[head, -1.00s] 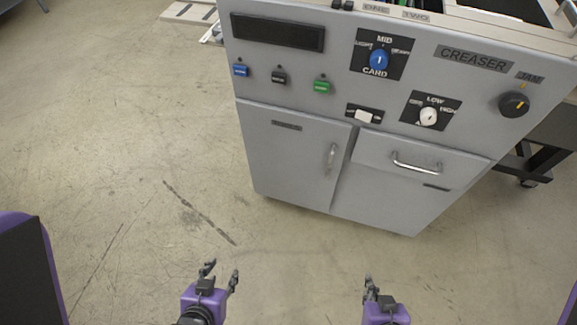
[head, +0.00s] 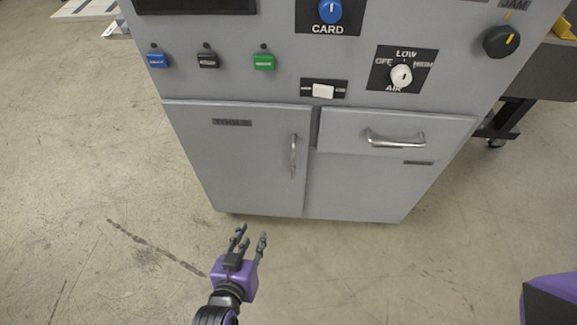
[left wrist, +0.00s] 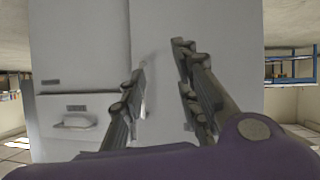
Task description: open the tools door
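The grey tools door (head: 240,165), marked TOOLS on its label (head: 232,122), is shut flush in the cabinet front. Its upright silver handle (head: 293,156) is near the door's right edge. My left gripper (head: 251,236) is in front of and below the door in the head view, fingers apart and empty, not touching the handle. In the left wrist view the left gripper (left wrist: 160,60) points at the grey front, the door (left wrist: 235,75) filling the right part; a finger partly hides what looks like its handle. My right gripper is out of view.
A drawer (head: 345,131) with a horizontal handle (head: 395,139) sits right of the door. Above are several buttons and knobs, including a green button (head: 263,62) and a white knob (head: 401,76). The floor (head: 80,180) left of the cabinet is clear.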

